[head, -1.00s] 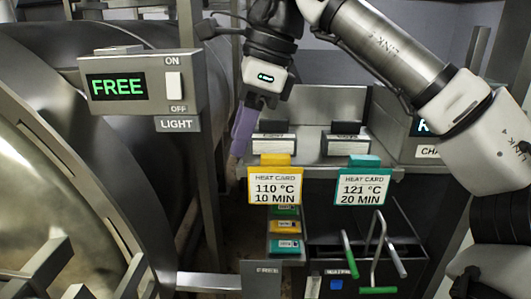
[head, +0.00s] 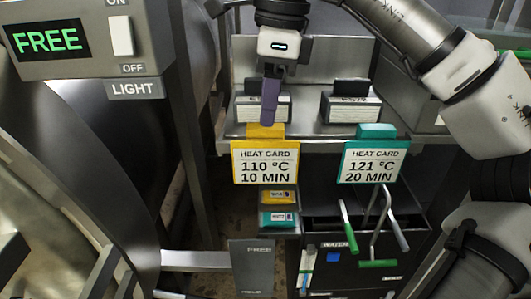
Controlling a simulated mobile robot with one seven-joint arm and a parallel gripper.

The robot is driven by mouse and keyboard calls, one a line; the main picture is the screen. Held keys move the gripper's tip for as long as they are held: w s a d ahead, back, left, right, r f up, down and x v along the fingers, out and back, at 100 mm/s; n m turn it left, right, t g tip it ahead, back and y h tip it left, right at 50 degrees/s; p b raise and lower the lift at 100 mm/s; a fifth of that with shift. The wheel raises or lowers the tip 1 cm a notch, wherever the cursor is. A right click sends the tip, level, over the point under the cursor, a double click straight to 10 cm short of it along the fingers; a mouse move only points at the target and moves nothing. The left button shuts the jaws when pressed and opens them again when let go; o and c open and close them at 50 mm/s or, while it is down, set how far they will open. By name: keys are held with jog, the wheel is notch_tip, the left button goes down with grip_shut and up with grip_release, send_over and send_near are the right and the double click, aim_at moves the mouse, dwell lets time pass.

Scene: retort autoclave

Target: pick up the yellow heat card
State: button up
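The yellow heat card (head: 265,163), marked 110 °C 10 MIN, hangs upright at the front edge of the steel shelf, with a yellow tab on top. My gripper (head: 270,118) points down just above that tab; its purple finger shows from one side and covers part of the label behind. Whether the fingertip touches the tab, and whether the fingers are apart, I cannot tell. The teal heat card (head: 373,160), marked 121 °C 20 MIN, hangs to the right.
Two black holders (head: 352,102) with white labels stand on the shelf (head: 305,140). Below right is a dark box with green-handled levers (head: 378,263). A FREE display box with a LIGHT switch (head: 122,36) is at upper left. Small yellow and teal tags (head: 278,218) sit below the card.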

jog(key=shift+a+f+p, duration=0.15)
jog(key=shift+f+p, duration=0.1)
jog(key=shift+f, duration=1.3)
jog(key=shift+a+f+p, duration=0.1)
jog(key=shift+f+p, duration=0.1)
jog(key=shift+f, duration=1.3)
jog(key=c, duration=0.7)
notch_tip(320, 180, up, 11)
jog(key=shift+f, duration=0.1)
notch_tip(320, 180, up, 8)
jog(key=p, duration=0.7)
send_over(265, 135)
jog(key=shift+w+r+p, duration=0.4)
jog(key=shift+r+p, duration=0.05)
jog(key=shift+r, duration=0.15)
